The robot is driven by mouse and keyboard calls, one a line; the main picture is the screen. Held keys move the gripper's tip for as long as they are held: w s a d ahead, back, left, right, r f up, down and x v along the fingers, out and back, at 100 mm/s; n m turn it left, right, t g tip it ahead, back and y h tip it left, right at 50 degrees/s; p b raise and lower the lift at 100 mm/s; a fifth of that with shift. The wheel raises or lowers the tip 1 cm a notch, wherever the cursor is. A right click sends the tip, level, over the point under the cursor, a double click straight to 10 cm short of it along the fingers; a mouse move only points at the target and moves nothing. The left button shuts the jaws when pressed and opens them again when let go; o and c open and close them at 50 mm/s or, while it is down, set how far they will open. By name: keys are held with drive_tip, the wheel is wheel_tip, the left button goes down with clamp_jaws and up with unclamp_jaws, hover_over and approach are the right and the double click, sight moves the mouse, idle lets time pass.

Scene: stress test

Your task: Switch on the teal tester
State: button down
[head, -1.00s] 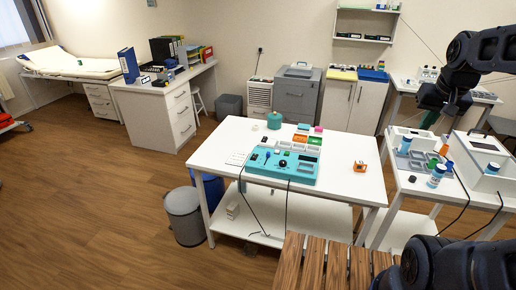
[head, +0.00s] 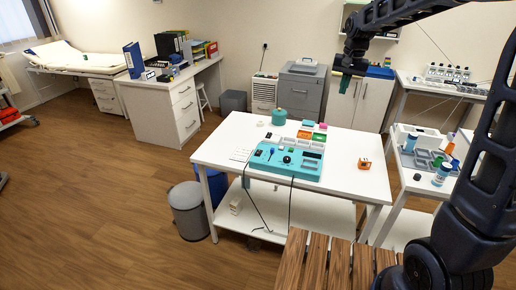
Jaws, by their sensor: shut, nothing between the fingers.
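The teal tester (head: 263,164) lies on the white table (head: 352,193). Its top carries a round black knob (head: 287,159), a dark blue lever-like part (head: 271,154) and a dark panel on the right. These are small, and I cannot tell the switch's setting. My gripper (head: 342,88) hangs in the air at the upper right, in front of the grey-white cabinets, above and to the right of the tester. Its green fingers point down and touch nothing. My arm reaches in from the right edge.
An orange device (head: 365,164) sits right of the tester, and a teal round container (head: 279,117) behind it. Coloured trays (head: 304,135) stand against its back. Cables hang over the front edge. A side table with bottles (head: 442,173) stands at right. A grey bin (head: 189,209) is on the floor.

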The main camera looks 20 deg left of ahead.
drive_tip(key=w+a+f+g, duration=0.1)
drive_tip(key=w+a+f, duration=0.1)
drive_tip(key=a+f, duration=0.5)
drive_tip(key=w+a+f+g, duration=0.1)
drive_tip(key=w+a+f, duration=0.1)
drive_tip(key=a, duration=0.9)
drive_tip(key=h, duration=0.1)
approach(258, 153)
drive_tip(key=shift+g, duration=0.3)
wheel_tip(258, 153, down, 7)
drive_tip(key=shift+s+a+r, duration=0.1)
drive_tip(key=shift+s, duration=0.1)
